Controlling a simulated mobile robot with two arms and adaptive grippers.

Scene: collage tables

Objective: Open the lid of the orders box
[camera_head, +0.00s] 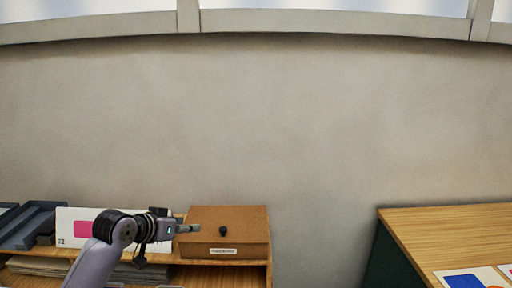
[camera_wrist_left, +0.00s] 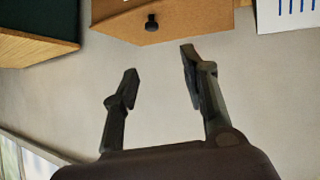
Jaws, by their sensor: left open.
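The orders box (camera_head: 253,215) is a brown box on a wooden shelf unit, with a small pale label on its front too small to read surely. Its lid lies flat and closed, with a black knob (camera_head: 223,231) near the front edge. My left gripper (camera_head: 194,229) is just left of the knob in the head view, over the box's left side. In the left wrist view the open fingers (camera_wrist_left: 158,72) are empty, with the box (camera_wrist_left: 185,22) and the knob (camera_wrist_left: 151,23) beyond the tips, apart from them. My right gripper is in neither view.
A white card with a pink patch (camera_head: 82,229) stands left of the box, partly behind my arm. Dark grey trays (camera_head: 32,226) and stacked paper (camera_head: 38,265) are further left. A wooden-topped table (camera_head: 440,225) with printed sheets (camera_head: 470,278) is at right, past a gap.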

